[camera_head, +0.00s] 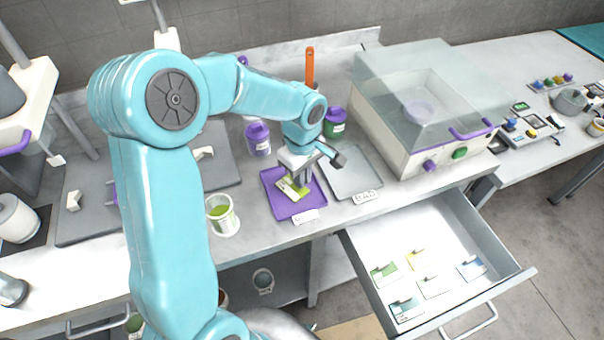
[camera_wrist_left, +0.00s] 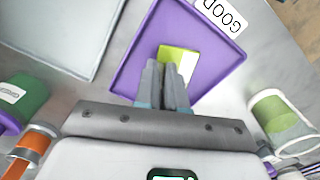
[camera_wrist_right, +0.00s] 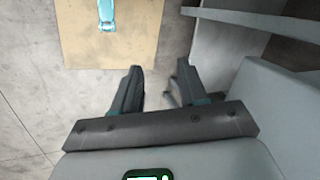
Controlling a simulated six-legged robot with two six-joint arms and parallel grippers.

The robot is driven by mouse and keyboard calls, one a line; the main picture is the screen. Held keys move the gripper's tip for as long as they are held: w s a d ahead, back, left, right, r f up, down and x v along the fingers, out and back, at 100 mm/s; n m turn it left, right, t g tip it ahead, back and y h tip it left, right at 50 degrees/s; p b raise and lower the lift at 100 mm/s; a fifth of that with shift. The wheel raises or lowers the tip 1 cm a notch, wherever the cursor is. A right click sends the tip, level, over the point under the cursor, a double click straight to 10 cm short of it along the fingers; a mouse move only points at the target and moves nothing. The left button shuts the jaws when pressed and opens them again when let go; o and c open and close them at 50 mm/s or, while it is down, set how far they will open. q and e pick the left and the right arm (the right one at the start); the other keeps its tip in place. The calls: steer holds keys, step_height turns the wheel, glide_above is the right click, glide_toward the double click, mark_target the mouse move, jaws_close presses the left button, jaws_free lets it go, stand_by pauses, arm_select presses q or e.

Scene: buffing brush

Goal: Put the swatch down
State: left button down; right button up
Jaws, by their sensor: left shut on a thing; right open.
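The green and white swatch (camera_head: 288,188) is at the purple tray (camera_head: 310,208) in the head view. My left gripper (camera_head: 297,182) is shut on the swatch, pointing down over the tray. In the left wrist view the swatch (camera_wrist_left: 182,58) sticks out beyond the closed fingertips (camera_wrist_left: 167,68), over the purple tray (camera_wrist_left: 127,73). I cannot tell whether it touches the tray. A "GOOD" label (camera_wrist_left: 222,14) is at the tray's edge. My right gripper (camera_wrist_right: 155,80) is open and empty in the right wrist view, above the floor.
A grey tray (camera_head: 350,174) lies right of the purple one. An open drawer (camera_head: 455,240) with several swatches is below. A cup of green paint (camera_head: 222,215) stands left of the tray. Purple (camera_head: 258,140) and green (camera_head: 334,124) jars stand behind. A clear-lidded machine (camera_head: 425,120) is at right.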

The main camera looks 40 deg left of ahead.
arm_select(q)
steer(key=shift+f+b, duration=0.25)
steer(key=shift+b, duration=0.05)
steer(key=c, duration=1.2)
jaws_free()
steer(key=shift+w+r, duration=0.1)
steer(key=shift+r+p, duration=0.2)
steer(key=shift+p, duration=0.1)
step_height(320, 180, up, 12)
